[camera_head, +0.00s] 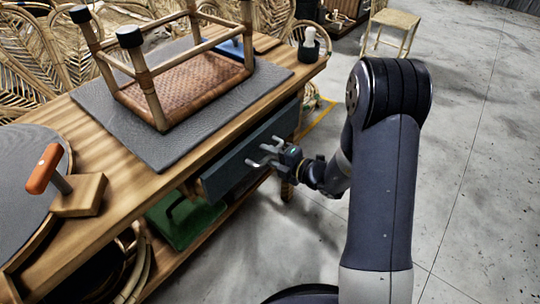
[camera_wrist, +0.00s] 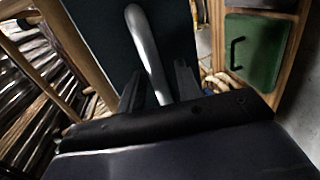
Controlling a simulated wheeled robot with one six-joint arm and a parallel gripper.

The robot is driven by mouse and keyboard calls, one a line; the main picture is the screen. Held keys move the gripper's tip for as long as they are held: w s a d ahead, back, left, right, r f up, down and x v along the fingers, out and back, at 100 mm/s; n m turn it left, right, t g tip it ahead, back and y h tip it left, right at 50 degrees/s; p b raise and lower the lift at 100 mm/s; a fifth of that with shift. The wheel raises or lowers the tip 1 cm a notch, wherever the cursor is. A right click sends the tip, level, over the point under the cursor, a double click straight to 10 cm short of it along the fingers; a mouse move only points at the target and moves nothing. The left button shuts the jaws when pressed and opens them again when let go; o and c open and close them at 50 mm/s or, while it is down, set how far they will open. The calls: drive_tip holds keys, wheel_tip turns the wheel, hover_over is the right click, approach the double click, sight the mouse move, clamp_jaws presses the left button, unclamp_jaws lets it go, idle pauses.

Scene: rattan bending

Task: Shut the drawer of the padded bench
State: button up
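The padded bench (camera_head: 110,190) has a wooden top with a grey pad (camera_head: 185,143) on it. Its dark grey drawer (camera_head: 235,165) stands out from under the top on the side facing me. How far out it is, I cannot tell exactly. My gripper (camera_head: 265,155) is at the drawer front, near its middle. In the wrist view the dark drawer front (camera_wrist: 100,40) is close, with a silver bar handle (camera_wrist: 148,50) running down between my gripper's (camera_wrist: 160,85) two fingers. The fingers are apart, with gaps beside the handle. Whether they touch it is not clear.
An upturned stool (camera_head: 180,95) lies on the pad. A green box (camera_head: 185,222) with a dark handle sits below the drawer, also in the wrist view (camera_wrist: 255,52). A wooden block with an orange-handled tool (camera_head: 75,195) is at left. The floor (camera_head: 470,190) at right is clear.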

clamp_jaws()
idle(0.3)
drive_tip(key=x, duration=0.2)
drive_tip(key=r+x, duration=0.1)
drive_tip(key=x, duration=0.1)
drive_tip(key=shift+p, duration=0.3)
drive_tip(key=shift+w, duration=0.1)
unclamp_jaws()
drive_tip(key=shift+a, duration=0.1)
